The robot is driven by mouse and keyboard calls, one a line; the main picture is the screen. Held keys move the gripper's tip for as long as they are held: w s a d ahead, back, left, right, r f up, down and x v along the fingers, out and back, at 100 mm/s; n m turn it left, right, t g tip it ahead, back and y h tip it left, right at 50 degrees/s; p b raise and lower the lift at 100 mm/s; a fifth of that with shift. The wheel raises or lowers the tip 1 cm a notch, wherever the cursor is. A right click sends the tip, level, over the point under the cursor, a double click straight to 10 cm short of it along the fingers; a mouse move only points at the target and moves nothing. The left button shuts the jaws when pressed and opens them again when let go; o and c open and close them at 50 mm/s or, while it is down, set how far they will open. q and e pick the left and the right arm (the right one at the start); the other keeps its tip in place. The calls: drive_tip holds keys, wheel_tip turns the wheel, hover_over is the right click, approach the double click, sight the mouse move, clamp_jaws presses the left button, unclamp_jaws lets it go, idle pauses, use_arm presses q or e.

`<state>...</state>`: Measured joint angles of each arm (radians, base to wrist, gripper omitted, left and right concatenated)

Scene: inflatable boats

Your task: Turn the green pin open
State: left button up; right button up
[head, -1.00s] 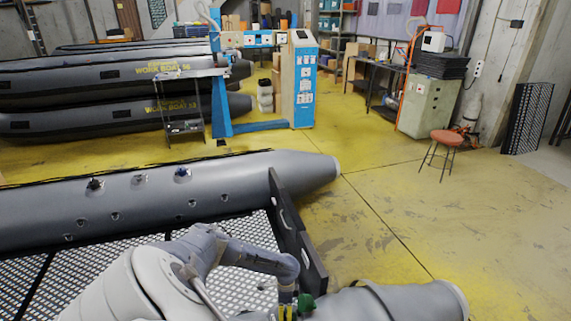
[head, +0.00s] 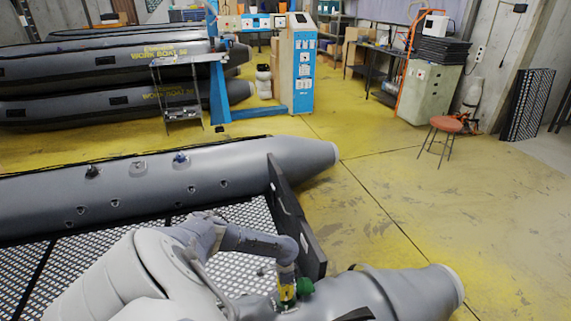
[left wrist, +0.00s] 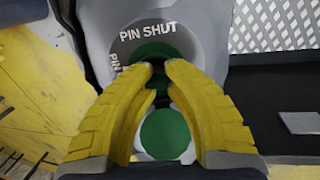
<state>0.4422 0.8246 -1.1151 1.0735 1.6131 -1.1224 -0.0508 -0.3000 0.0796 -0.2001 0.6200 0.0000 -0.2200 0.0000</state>
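The green pin (left wrist: 154,52) sits in a round grey valve in the left wrist view, beside white lettering that reads PIN SHUT. A second label starting with PIN is partly cut off by a finger. My left gripper (left wrist: 160,72) has its yellow fingertips close together on either side of the pin's dark middle. I cannot tell whether they press on it. A green round part (left wrist: 165,135) shows between the fingers lower down. In the head view my left gripper (head: 287,288) points down at the near grey tube, with a green part (head: 305,287) just right of it. My right gripper is not in view.
The near boat tube (head: 410,290) lies under the gripper. A dark transom board (head: 288,205) stands close behind it, and the far tube (head: 110,195) runs beyond the perforated floor. The yellow floor at right is clear up to a red stool (head: 445,124).

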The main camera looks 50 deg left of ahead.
use_arm(q)
drive_tip(key=o, duration=0.9)
drive_tip(key=shift+s+d+f, duration=0.15)
drive_tip(key=shift+s+d, duration=0.15)
drive_tip(key=shift+d, duration=0.05)
drive_tip(key=r, duration=0.4)
drive_tip(key=w+a+r, duration=0.1)
drive_tip(key=r, duration=0.6)
drive_tip(key=shift+w+a+r, duration=0.3)
drive_tip(key=shift+a+r, duration=0.1)
drive_tip(key=f, duration=0.4)
drive_tip(key=s+d+f, duration=0.1)
drive_tip(key=f, duration=0.2)
drive_tip(key=d+f, duration=0.1)
drive_tip(key=f, duration=0.3)
drive_tip(key=shift+s+f, duration=0.3)
drive_tip(key=shift+a+f+m, duration=0.1)
drive_tip(key=shift+m, duration=1)
